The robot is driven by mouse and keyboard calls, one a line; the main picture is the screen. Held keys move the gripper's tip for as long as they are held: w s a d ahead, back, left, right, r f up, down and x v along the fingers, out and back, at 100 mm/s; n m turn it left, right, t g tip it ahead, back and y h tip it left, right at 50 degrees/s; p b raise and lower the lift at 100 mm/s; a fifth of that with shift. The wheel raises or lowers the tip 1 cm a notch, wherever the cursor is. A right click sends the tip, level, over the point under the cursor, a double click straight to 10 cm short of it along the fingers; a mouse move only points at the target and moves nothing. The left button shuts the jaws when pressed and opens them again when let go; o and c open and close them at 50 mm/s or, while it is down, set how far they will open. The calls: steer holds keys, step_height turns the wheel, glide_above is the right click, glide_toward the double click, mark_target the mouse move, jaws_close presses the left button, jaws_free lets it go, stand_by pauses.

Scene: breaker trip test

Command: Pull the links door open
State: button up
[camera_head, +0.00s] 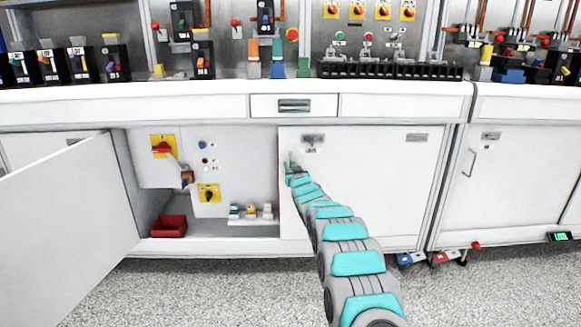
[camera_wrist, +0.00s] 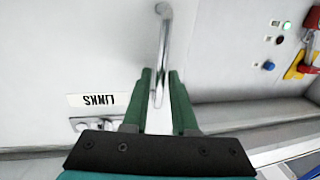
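The links door (camera_head: 375,185) is a white cabinet door under the bench in the head view. It looks closed. The wrist view shows its LINKS label (camera_wrist: 91,100) upside down and its metal bar handle (camera_wrist: 163,38). My gripper (camera_head: 292,168) is at the door's left edge in the head view and hides the handle there. In the wrist view the green fingers of my gripper (camera_wrist: 160,75) stand apart, one on each side of the handle's near end. Gaps show beside the bar, and I cannot tell whether either finger touches it.
Left of the links door is an open compartment with switches, a red tray (camera_head: 168,227) and small parts on a shelf. Its white door (camera_head: 70,215) is swung out to the left. A drawer (camera_head: 294,106) is above. Speckled floor (camera_head: 200,290) in front is clear.

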steer(key=shift+w, duration=0.2)
jaws_close()
stand_by(1.5)
